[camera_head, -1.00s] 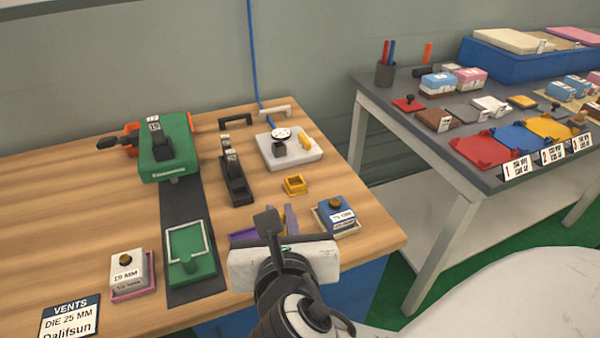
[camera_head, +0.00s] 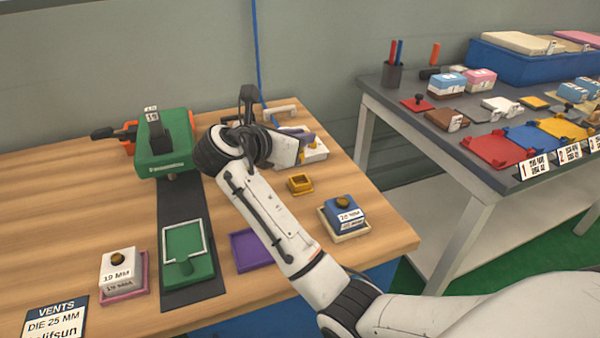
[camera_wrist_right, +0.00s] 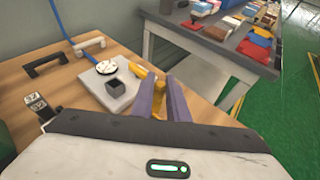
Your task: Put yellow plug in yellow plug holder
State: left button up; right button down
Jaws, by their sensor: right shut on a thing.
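My right gripper (camera_head: 305,143) reaches over the white plate (camera_head: 317,153) at the back of the wooden table. In the right wrist view its two purple fingers (camera_wrist_right: 166,98) are closed around the yellow plug (camera_wrist_right: 148,73), with yellow showing between and beyond them. The plug is at the right side of the white plate; I cannot tell whether it still touches it. The yellow plug holder (camera_head: 300,183), a small open square box, stands on the table in front of the plate, with nothing in it. My left gripper is not in view.
A blue block on a tan tray (camera_head: 345,220) stands right of my forearm. A purple tray (camera_head: 247,250) lies partly under the forearm. A green press (camera_head: 165,155) stands to the left. A grey table (camera_head: 440,100) with several blocks is at the right.

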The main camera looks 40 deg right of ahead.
jog(key=shift+f+b, duration=0.55)
jog(key=shift+f, duration=2.95)
jog(key=c, duration=1.7)
grip_release()
jog(key=shift+f, duration=0.15)
jog(key=p+v, duration=0.1)
jog(key=v, duration=1.1)
jog(key=shift+s, duration=0.1)
